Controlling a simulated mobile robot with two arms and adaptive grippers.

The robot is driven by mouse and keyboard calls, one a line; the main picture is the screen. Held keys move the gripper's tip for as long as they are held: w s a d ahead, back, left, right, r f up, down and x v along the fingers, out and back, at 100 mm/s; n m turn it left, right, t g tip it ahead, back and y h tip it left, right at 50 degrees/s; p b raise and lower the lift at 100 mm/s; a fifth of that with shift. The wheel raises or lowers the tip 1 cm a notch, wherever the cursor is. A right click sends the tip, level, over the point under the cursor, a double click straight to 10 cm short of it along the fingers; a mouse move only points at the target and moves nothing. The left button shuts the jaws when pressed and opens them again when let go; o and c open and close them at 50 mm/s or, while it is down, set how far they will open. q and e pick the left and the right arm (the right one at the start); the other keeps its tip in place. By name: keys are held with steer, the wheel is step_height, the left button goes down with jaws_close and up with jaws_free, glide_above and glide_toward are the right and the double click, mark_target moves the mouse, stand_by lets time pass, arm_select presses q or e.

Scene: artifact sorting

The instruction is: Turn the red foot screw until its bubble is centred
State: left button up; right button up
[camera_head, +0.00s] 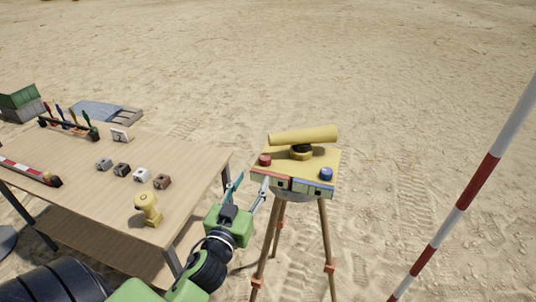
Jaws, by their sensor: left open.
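The surveying level (303,137) is a yellow block with a yellow telescope tube on top, standing on a wooden tripod. The red foot screw (265,159) is a small red knob at the block's left corner. The blue foot screw (326,173) is at its right corner. On the front face are a red vial strip (271,182) and a blue strip (316,188); the bubbles are too small to read. My left gripper (252,182) is open and empty, just below and left of the red screw, apart from it. My right gripper is not in view.
A wooden table (195,155) stands at the left with several small cubes, a yellow knobbed object (147,208), a tool rack (68,127) and a red-and-white bar (28,171). A red-and-white pole (478,180) leans at the right. Sand beyond the tripod is clear.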

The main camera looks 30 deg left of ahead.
mark_target(263, 161)
arm_select(q)
steer(key=p+x, duration=0.2)
steer(key=x, duration=0.8)
steer(key=shift+d+p, duration=0.1)
steer(key=shift+p, duration=0.2)
steer(key=shift+w, duration=0.6)
steer(key=c, duration=1.1)
